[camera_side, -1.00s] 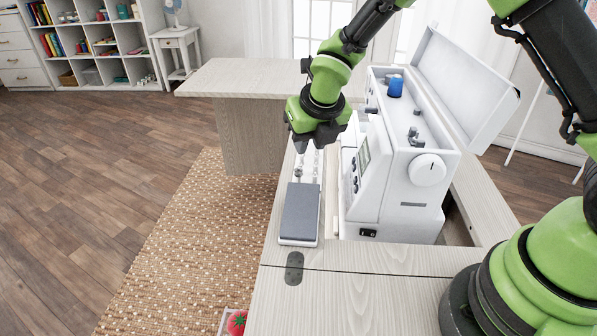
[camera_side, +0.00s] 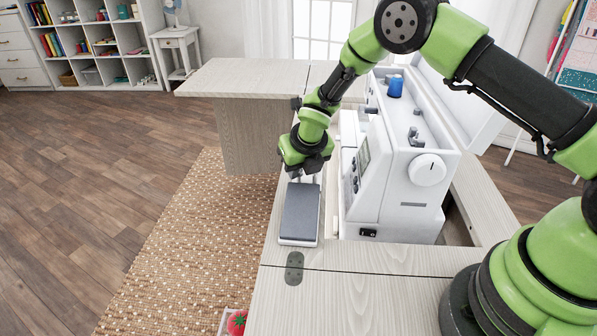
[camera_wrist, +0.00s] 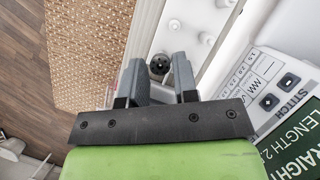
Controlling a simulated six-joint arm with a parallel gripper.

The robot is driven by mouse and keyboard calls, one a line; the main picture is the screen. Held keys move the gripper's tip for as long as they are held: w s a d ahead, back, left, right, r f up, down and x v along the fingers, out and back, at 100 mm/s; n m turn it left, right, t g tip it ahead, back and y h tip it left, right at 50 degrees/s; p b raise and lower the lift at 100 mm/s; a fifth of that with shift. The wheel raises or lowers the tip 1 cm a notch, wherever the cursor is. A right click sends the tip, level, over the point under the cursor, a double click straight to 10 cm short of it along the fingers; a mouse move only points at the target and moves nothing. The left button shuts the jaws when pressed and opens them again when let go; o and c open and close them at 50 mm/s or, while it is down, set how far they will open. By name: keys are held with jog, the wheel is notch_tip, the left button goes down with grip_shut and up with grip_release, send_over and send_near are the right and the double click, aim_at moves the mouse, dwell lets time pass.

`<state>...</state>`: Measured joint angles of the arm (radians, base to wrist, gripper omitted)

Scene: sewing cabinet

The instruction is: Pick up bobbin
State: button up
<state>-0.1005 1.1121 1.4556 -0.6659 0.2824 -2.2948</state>
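A dark round bobbin (camera_wrist: 158,66) shows in the wrist view between my fingertips. My gripper (camera_wrist: 160,80) points down with its two grey fingers apart, one on each side of this bobbin. I cannot tell whether either finger touches it. In the side view my gripper (camera_side: 304,176) is low over the far end of the grey lid of the bobbin case (camera_side: 300,212). The wrist covers most of the bobbin row there. More small round bobbins (camera_wrist: 205,38) sit in the white strip ahead in the wrist view.
The white sewing machine (camera_side: 395,185) stands close to the right of the case, with a blue thread spool (camera_side: 396,86) on top. The wooden cabinet top (camera_side: 350,300) is clear in front. A red pincushion (camera_side: 237,322) is at the bottom edge. The woven rug (camera_side: 190,230) lies left.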

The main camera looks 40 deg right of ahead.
grip_shut()
